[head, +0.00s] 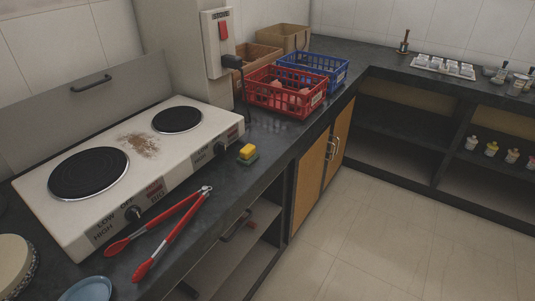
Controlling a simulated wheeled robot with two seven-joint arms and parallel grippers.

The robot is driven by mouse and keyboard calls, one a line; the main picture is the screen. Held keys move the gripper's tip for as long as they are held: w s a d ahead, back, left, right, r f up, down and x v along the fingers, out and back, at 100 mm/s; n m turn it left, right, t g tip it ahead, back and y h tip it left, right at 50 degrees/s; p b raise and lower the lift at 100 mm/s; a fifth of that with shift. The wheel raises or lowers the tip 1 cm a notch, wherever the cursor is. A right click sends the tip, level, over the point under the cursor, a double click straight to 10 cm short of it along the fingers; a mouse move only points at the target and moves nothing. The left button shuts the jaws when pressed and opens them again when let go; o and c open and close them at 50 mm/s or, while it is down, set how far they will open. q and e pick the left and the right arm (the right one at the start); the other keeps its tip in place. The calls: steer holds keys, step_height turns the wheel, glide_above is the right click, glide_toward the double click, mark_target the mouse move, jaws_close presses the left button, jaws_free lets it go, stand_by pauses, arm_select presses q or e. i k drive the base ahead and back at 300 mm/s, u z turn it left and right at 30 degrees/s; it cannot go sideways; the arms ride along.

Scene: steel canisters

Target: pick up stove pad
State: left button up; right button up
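A small block (248,152), yellow on top and green below, looks like a scouring pad. It lies on the dark counter (262,181) just right of the stove's front right corner, near the counter's front edge. The white two-burner stove (120,172) has two black round plates and a brown stain between them. I take the yellow and green block to be the stove pad; nothing else here looks like one. Neither of my grippers shows in the head view.
Red-tipped tongs (167,228) lie along the stove's front. A red basket (283,92), a blue basket (313,68) and brown boxes (284,38) stand farther back. A blue bowl (85,290) is at the lower left. Open floor (390,235) lies to the right.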

mark_target(249, 154)
steer(key=z, duration=1.65)
steer(key=i, duration=1.45)
steer(key=u, duration=1.75)
